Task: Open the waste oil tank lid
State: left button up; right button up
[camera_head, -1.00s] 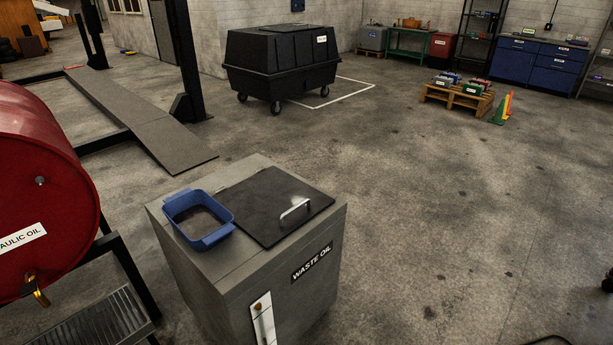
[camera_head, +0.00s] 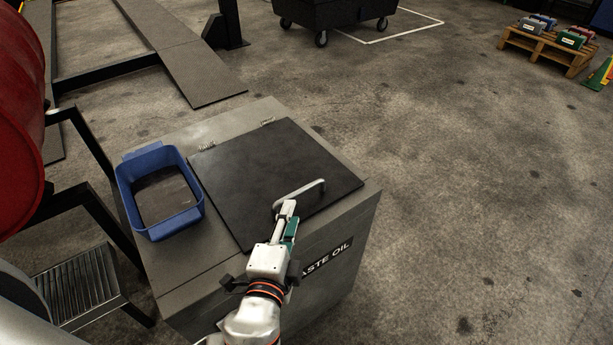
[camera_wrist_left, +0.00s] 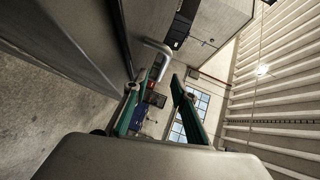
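The waste oil tank (camera_head: 172,270) is a grey cabinet in front of me. Its black lid (camera_head: 255,165) lies flat and shut, with small hinges at the far edge. A pale bar handle (camera_head: 303,191) stands on the lid near its front edge. My left gripper (camera_head: 287,207) is at the near end of the handle, above the lid's front. In the left wrist view its two green fingers are apart, and the handle (camera_wrist_left: 158,56) shows just beyond the fingertips; I cannot tell whether they touch. The gripper partly hides the WASTE OIL label. My right gripper is not in view.
A blue tray (camera_head: 159,227) sits on the tank top left of the lid. A red drum (camera_head: 18,130) and a grated step (camera_head: 78,295) stand at left. A black wheeled bin (camera_head: 335,12) and a pallet (camera_head: 545,45) are behind.

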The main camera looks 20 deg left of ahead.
aim_at(297, 191)
pick_arm(q)
jog(key=shift+w+d+r, duration=0.1)
jog(key=shift+w+r, duration=0.15)
jog(key=shift+w, duration=0.3)
jog(key=shift+w+a+f, duration=0.15)
jog(key=shift+w+f, duration=0.05)
jog(key=shift+w, duration=0.95)
jog(key=shift+w+a+f, duration=0.15)
jog(key=shift+w, duration=1)
jog(key=shift+w+a+f, duration=0.15)
jog(key=shift+w+f, duration=0.05)
jog(key=shift+w, duration=0.95)
grip_shut()
